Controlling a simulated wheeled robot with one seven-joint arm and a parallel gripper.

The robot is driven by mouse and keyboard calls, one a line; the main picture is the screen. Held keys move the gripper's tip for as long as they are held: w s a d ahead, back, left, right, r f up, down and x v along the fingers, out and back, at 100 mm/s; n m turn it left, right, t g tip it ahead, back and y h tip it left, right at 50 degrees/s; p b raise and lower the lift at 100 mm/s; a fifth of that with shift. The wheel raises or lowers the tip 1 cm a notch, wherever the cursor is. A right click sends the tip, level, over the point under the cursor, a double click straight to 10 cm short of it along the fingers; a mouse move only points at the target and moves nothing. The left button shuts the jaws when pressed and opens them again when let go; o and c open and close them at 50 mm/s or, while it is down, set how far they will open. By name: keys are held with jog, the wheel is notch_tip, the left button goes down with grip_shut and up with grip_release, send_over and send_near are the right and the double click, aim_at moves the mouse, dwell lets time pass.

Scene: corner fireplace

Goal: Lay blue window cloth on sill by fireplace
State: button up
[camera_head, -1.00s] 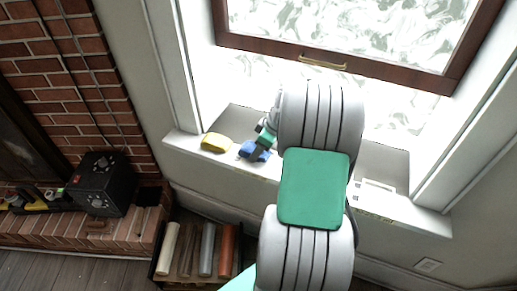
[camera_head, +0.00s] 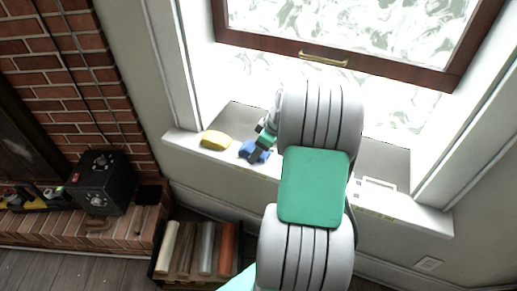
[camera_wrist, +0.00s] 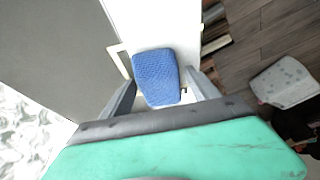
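The blue window cloth (camera_head: 257,154) is a small textured blue pad at the front edge of the white window sill (camera_head: 185,143), near the fireplace side. In the wrist view the cloth (camera_wrist: 157,76) lies between the two fingers of my gripper (camera_wrist: 160,80). The fingers stand apart, with a small gap visible between the cloth and the right finger. In the head view my gripper (camera_head: 263,145) is low over the cloth and partly covers it. I cannot tell whether the cloth rests fully on the sill.
A yellow sponge-like block (camera_head: 215,140) lies on the sill just left of the cloth. A white frame-like object (camera_head: 376,184) is at the sill's right. The brick hearth (camera_head: 120,222) holds a black box (camera_head: 103,182). Rolls (camera_head: 205,249) stand in a bin below.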

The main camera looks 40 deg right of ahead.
jog(key=shift+o, duration=1)
